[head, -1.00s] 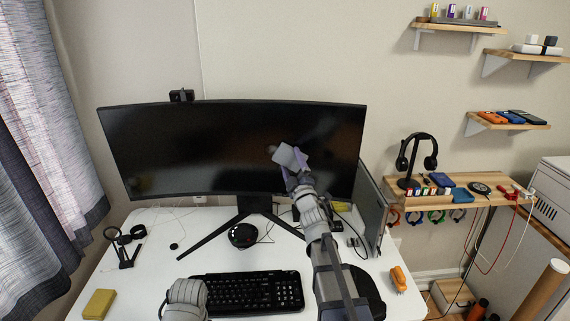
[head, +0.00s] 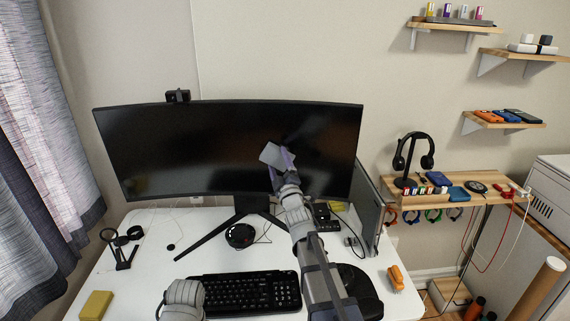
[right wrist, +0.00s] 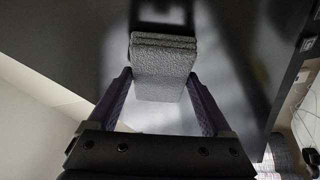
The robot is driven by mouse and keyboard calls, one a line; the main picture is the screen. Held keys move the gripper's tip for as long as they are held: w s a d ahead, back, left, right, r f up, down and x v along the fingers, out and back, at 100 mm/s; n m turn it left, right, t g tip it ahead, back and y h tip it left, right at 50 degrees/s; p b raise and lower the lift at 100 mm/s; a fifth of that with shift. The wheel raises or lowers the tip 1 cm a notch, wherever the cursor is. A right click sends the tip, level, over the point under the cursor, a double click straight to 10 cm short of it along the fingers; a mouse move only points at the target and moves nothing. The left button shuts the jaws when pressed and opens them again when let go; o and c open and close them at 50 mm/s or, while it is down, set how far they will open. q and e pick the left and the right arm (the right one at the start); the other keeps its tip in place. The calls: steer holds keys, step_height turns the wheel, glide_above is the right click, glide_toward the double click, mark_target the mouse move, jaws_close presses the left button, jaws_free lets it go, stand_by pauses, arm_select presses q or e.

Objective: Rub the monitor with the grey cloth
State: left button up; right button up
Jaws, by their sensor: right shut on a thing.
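The monitor (head: 200,150) is a wide, dark, curved screen on a black V-shaped stand at the back of the white desk. My right gripper (head: 281,162) is shut on the grey cloth (head: 273,154), in front of the screen's lower right part. In the right wrist view the folded, rough-textured cloth (right wrist: 163,68) sits between the two purple fingers, up against the dark monitor (right wrist: 235,50), with shadows beside it. I cannot tell whether it touches the screen. Part of my left arm shows at the bottom of the head view; its gripper is not visible.
A black webcam (head: 178,96) sits on the monitor's top edge. A keyboard (head: 250,292), a yellow sponge-like block (head: 96,305) and an orange object (head: 397,277) lie on the desk. A thin grey panel (head: 368,212) stands right of the monitor. A shelf with headphones (head: 414,157) is farther right.

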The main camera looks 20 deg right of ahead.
mark_target(264, 160)
steer(key=shift+w+a, duration=0.1)
steer(key=shift+a, duration=0.05)
steer(key=shift+w+a, duration=0.3)
steer(key=shift+a, duration=0.3)
steer(key=shift+w+a, duration=0.3)
steer(key=shift+a, duration=0.3)
steer(key=shift+w+a, duration=0.3)
steer(key=shift+a, duration=0.3)
steer(key=shift+s+a+f, duration=0.1)
steer(key=shift+s+a, duration=0.2)
steer(key=shift+s, duration=0.25)
steer(key=shift+s+a+f, duration=0.1)
steer(key=shift+s+a, duration=0.2)
steer(key=shift+s, duration=0.45)
steer(key=shift+s+a, duration=0.35)
steer(key=shift+s, duration=0.35)
steer(key=shift+s+a+f, duration=0.1)
steer(key=shift+s+a, duration=0.2)
steer(key=shift+s, duration=0.45)
steer(key=s, duration=0.1)
steer(key=s+a, duration=0.1)
steer(key=shift+s+a+f+b, duration=0.1)
steer(key=shift+s+b, duration=0.25)
steer(key=shift+b, duration=0.05)
